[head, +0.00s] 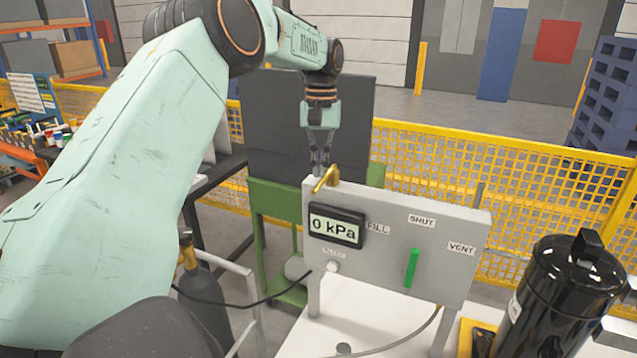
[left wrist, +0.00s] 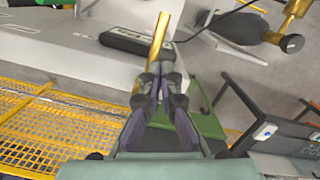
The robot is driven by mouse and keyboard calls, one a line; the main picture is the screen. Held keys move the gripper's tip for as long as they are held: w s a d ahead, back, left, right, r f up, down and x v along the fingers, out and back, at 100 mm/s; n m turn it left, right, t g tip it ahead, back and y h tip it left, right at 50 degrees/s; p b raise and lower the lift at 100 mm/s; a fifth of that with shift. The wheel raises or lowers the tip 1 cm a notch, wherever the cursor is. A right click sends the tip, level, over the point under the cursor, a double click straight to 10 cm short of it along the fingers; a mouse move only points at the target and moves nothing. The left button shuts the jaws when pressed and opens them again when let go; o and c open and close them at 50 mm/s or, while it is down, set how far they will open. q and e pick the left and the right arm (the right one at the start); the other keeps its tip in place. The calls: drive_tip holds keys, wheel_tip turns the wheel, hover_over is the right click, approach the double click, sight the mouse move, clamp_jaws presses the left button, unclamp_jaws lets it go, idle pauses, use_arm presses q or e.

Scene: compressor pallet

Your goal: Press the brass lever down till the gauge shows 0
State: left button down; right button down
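The brass lever (head: 327,180) sticks out at the top left of a grey panel (head: 385,215) and slants down to the left. It also shows in the left wrist view (left wrist: 160,38), just beyond my fingertips. The gauge (head: 336,227) below it on the panel reads 0 kPa. My left gripper (head: 320,168) points down at the lever from behind the panel's top edge. Its fingers (left wrist: 160,72) are together, with their tips at the lever; I cannot tell whether they touch it. My right gripper is not in view.
A green handle (head: 411,268) stands on the panel below the SHUT label. A black canister (head: 562,295) is at the right. A yellow mesh fence (head: 520,190) runs behind. A green stand (head: 270,215) is behind the panel's left side. A dark hose (head: 235,302) runs at lower left.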

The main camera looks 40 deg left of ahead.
use_arm(q)
wheel_tip(320, 180, up, 10)
drive_tip(key=w, duration=0.1)
drive_tip(key=shift+a+r, duration=0.2)
drive_tip(key=shift+a, duration=0.2)
drive_tip(key=shift+w, duration=0.1)
idle(0.4)
drive_tip(key=shift+f, duration=0.1)
